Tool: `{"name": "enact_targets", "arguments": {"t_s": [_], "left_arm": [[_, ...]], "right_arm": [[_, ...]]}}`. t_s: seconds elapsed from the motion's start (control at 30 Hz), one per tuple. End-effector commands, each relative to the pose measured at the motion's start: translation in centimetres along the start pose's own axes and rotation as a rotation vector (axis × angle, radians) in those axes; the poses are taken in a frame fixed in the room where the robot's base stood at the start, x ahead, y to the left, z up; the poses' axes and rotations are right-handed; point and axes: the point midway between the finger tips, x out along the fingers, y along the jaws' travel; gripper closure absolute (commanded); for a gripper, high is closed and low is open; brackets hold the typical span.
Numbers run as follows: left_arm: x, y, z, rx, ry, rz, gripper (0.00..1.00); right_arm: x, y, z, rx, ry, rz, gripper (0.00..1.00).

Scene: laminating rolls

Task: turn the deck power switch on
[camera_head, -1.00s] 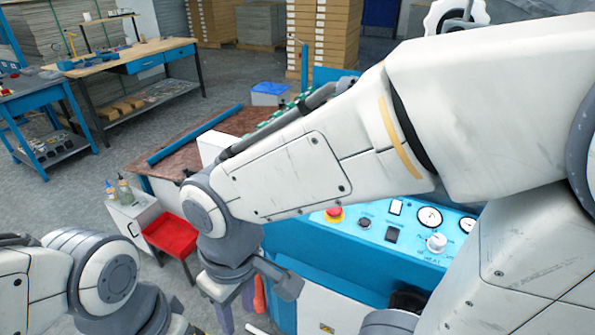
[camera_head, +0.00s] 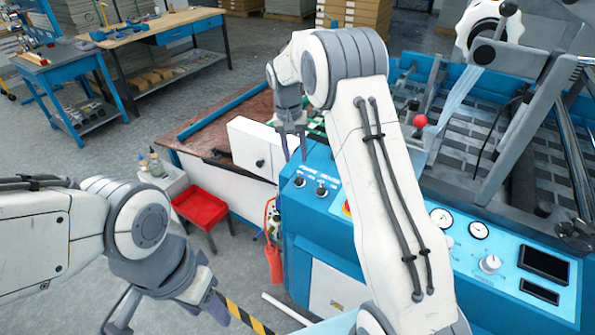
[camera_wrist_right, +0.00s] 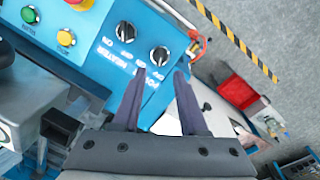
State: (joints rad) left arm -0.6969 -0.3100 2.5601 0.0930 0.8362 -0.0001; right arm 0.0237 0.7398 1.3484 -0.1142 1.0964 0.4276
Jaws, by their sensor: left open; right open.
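The deck power switch (camera_head: 300,182) is a dark rotary knob with a pale pointer on the blue control panel (camera_head: 288,215). In the right wrist view the power knob (camera_wrist_right: 159,56) has OFF and ON markings beside it; I cannot tell its setting surely. My right gripper (camera_head: 293,157) is open and points down near the knob's back edge. In the wrist view, the right fingertips (camera_wrist_right: 160,75) frame the lettering just short of the knob, apparently apart from it. My left gripper (camera_head: 170,318) is open and empty at the lower left, far from the panel.
The similar heater knob (camera_wrist_right: 125,31) is close beside the power knob. Red, green (camera_wrist_right: 30,15) and yellow (camera_wrist_right: 66,37) buttons lie farther along. A white box (camera_head: 255,150) stands behind the panel. A red tray (camera_head: 203,206) and fire extinguisher (camera_head: 273,262) are left of the machine.

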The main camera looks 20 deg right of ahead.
Motion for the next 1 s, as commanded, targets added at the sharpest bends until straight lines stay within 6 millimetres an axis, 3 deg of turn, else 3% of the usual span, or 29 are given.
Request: {"name": "enact_targets", "arguments": {"t_s": [0.2,0.4,0.8,0.93,1.0], "left_arm": [[-1.2,0.1,-0.1,-0.001,0.0,0.0,0.5],[-1.8,0.1,-0.1,-0.001,0.0,0.0,0.5],[-1.8,0.1,-0.1,-0.001,0.0,0.0,0.5],[-1.8,0.1,-0.1,-0.001,0.0,0.0,0.5],[-1.8,0.1,-0.1,-0.001,0.0,0.0,0.5]], "right_arm": [[4.1,0.1,0.1,-0.001,-0.005,0.002,0.57],[6.8,0.0,0.1,-0.001,-0.002,0.001,0.57],[7.8,0.0,0.1,-0.001,0.0,-0.001,0.57],[7.8,0.0,0.1,-0.002,0.001,-0.001,1.0],[7.8,0.0,0.1,-0.002,0.001,-0.001,1.0]]}}
